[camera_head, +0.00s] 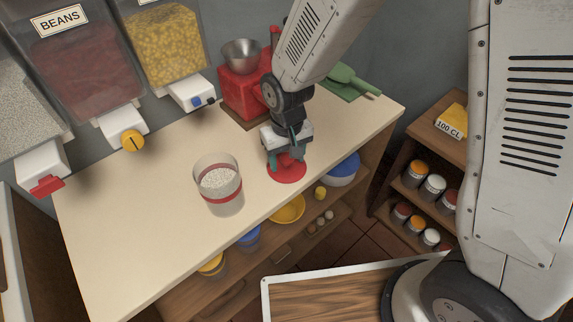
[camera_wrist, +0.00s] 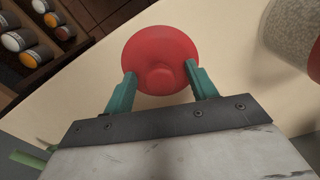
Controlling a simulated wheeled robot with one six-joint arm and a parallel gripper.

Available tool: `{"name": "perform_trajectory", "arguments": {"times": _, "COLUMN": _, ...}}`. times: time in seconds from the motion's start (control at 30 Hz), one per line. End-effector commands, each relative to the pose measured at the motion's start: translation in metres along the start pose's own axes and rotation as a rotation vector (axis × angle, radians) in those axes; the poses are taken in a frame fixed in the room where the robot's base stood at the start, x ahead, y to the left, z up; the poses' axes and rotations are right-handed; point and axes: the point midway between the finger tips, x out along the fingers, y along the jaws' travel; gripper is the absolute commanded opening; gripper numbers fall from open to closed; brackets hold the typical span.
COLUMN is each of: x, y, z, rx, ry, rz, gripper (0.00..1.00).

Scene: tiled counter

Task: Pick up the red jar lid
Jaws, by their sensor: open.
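The red jar lid (camera_head: 287,170) lies on the cream counter (camera_head: 130,239), close to its front edge. It is a round disc with a raised knob, and it shows whole in the wrist view (camera_wrist: 160,52). My gripper (camera_head: 286,160) points down right over the lid. I cannot tell whether the fingertips touch the lid.
A clear jar of white grains (camera_head: 219,186) with a red band stands left of the lid. Dispensers (camera_head: 165,45) line the wall. Shelves with bowls lie below the front edge.

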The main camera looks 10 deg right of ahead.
Motion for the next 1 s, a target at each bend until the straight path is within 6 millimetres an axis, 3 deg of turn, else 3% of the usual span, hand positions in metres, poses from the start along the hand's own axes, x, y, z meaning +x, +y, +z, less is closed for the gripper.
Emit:
{"name": "perform_trajectory", "arguments": {"times": 0.07, "x": 0.0, "y": 0.0, "z": 0.0, "rx": 0.0, "ry": 0.0, "rz": 0.0, "gripper": 0.57}}
{"name": "perform_trajectory", "arguments": {"times": 0.23, "x": 0.0, "y": 0.0, "z": 0.0, "rx": 0.0, "ry": 0.0, "rz": 0.0, "gripper": 0.1}}
{"name": "perform_trajectory", "arguments": {"times": 0.67, "x": -0.004, "y": 0.0, "z": 0.0, "rx": 0.0, "ry": 0.0, "rz": 0.0, "gripper": 0.09}}
{"name": "perform_trajectory", "arguments": {"times": 1.0, "x": -0.034, "y": 0.003, "z": -0.001, "rx": 0.005, "ry": 0.003, "rz": 0.0, "gripper": 0.09}}
